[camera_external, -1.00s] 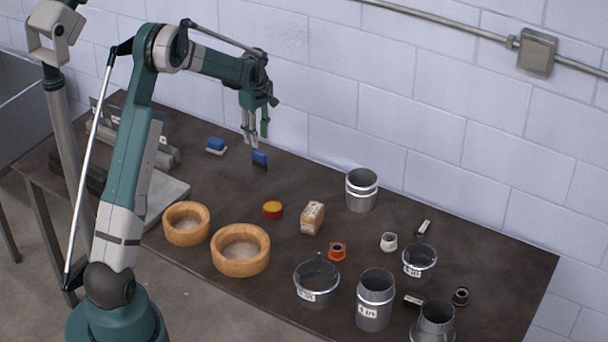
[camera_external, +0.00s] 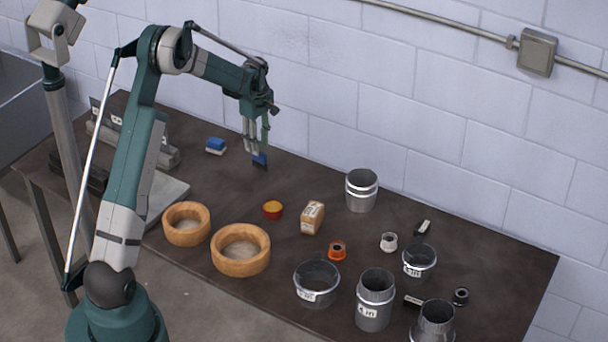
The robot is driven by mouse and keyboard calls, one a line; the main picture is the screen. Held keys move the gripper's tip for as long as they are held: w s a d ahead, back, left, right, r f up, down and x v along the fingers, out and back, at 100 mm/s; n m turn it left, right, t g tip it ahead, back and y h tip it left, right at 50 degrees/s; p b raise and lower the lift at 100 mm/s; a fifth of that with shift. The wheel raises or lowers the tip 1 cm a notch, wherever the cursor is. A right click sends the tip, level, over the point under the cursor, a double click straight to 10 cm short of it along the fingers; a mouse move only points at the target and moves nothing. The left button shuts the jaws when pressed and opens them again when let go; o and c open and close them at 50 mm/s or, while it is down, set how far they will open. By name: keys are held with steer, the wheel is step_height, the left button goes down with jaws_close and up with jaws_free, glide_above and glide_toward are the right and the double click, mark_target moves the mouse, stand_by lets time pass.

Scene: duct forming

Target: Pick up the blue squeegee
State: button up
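A small blue piece with a dark lower edge, which looks like the blue squeegee (camera_external: 260,160), is at the back of the dark table, left of centre. My gripper (camera_external: 256,150) points down right above it, its fingertips at or very near its top. The fingers partly cover the piece, and its handle cannot be made out. The view is too small to show whether the fingers are apart or closed on it.
A blue and white block (camera_external: 215,146) lies to the left. Two wooden bowls (camera_external: 241,250) (camera_external: 186,224), a small red-and-yellow pot (camera_external: 272,209) and a tan block (camera_external: 312,218) stand nearer. Several metal duct pieces (camera_external: 361,191) fill the right side. The wall is close behind.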

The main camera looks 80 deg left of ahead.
mark_target(259, 160)
steer(key=shift+f, duration=2.25)
jaws_close()
